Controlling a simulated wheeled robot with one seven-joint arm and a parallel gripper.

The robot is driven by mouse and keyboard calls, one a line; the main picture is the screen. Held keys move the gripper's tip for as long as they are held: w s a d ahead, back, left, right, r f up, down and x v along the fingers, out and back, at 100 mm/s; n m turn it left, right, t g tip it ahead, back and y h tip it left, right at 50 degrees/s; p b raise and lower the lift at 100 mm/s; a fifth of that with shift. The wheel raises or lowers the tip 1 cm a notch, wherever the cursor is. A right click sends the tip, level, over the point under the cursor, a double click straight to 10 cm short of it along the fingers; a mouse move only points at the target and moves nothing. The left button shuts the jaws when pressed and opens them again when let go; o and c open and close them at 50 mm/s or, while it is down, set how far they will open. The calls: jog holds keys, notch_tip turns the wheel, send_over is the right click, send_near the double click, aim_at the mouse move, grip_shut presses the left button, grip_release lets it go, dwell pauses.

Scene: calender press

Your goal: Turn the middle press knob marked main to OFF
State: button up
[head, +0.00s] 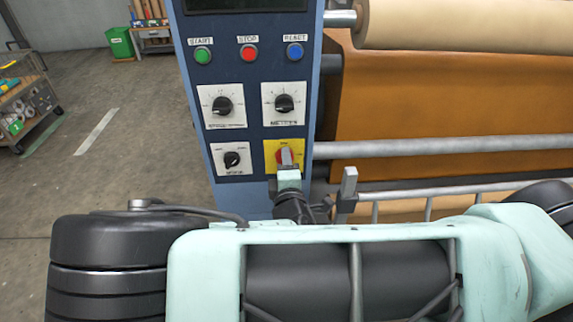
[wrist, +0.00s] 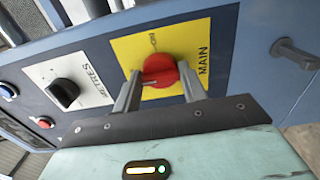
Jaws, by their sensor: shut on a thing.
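The main knob is red, on a yellow plate (head: 270,147) at the lower right of the blue press panel. In the wrist view the red knob (wrist: 160,70) sits mid-plate, with "MAIN" to its right and "ON" above it. My gripper (wrist: 161,88) has one finger on each side of the knob and is shut on it. In the head view my gripper (head: 288,160) covers part of the knob. Which way the knob's pointer faces is not clear, and I see no OFF mark.
Two black dials (head: 222,105) (head: 284,103) sit above, and a smaller black knob (head: 232,160) is to the left. Start, stop and reset buttons (head: 248,53) are higher up. A grey lever (head: 348,185) stands right of my gripper. Rollers (head: 450,22) fill the right side.

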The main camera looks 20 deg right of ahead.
jog(key=o, duration=1)
jog(key=shift+s, duration=0.1)
jog(key=v, duration=1.2)
